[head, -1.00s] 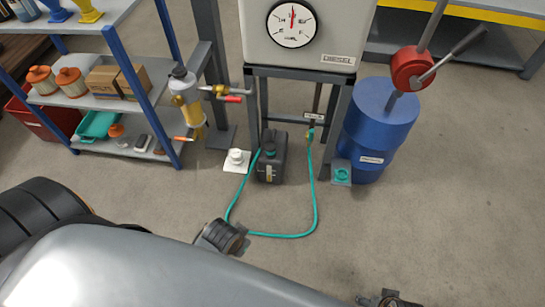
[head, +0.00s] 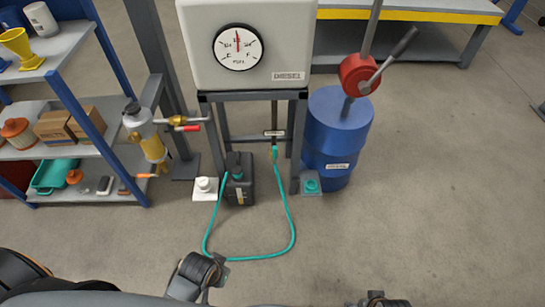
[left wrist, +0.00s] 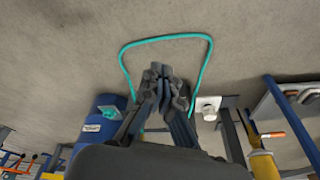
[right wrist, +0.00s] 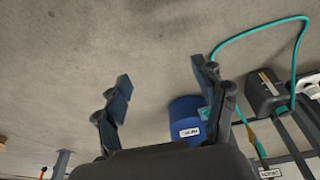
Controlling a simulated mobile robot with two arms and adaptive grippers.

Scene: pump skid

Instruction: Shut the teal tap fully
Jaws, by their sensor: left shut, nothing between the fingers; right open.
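The teal tap (head: 274,152) is small and sits low under the diesel tank, at the top of the teal hose (head: 291,215). It also shows small in the right wrist view (right wrist: 251,136); its exact handle position is too small to tell. The hose runs along the floor to the dark jerrycan (head: 239,180). My left gripper (head: 216,268) is at the bottom of the head view, apart from the tap; it is shut and empty in the left wrist view (left wrist: 160,72). My right gripper (head: 378,300) is at the bottom edge; the right wrist view shows it open and empty (right wrist: 162,76).
The white tank (head: 240,75) stands on a dark frame. A blue drum (head: 335,135) with a red pump is right of it. Shelves (head: 75,145) are left. The floor right is clear.

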